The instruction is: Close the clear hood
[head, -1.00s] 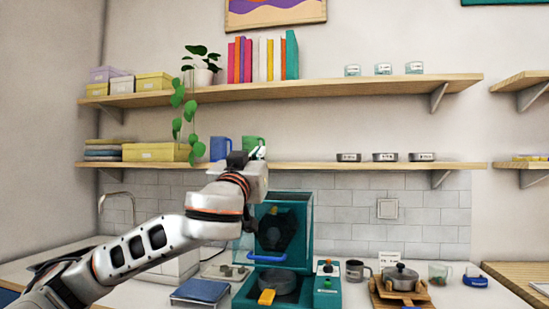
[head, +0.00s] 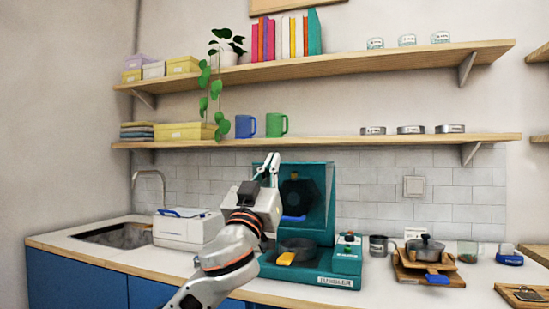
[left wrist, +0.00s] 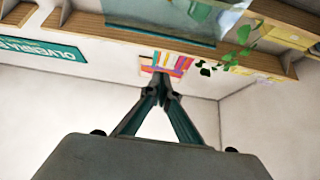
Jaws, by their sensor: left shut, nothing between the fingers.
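A teal machine labelled TUMBLER (head: 322,281) stands on the counter, its upright back panel carrying a dark hexagon. The clear hood is hard to make out; its blue handle (head: 293,219) shows in front of the back panel, above a round grey drum (head: 297,246) with an orange grip. I cannot tell the hood's exact angle. My left gripper (head: 268,166) points upward at the machine's upper left, empty, with fingertips together. They also meet in the left wrist view (left wrist: 163,88), where a translucent sheet (left wrist: 165,22) crosses the top. My right gripper is not in view.
A wooden shelf (head: 320,142) with a blue mug (head: 246,126) and green mug (head: 277,125) is above my gripper. A white box (head: 185,231) and sink stand left.

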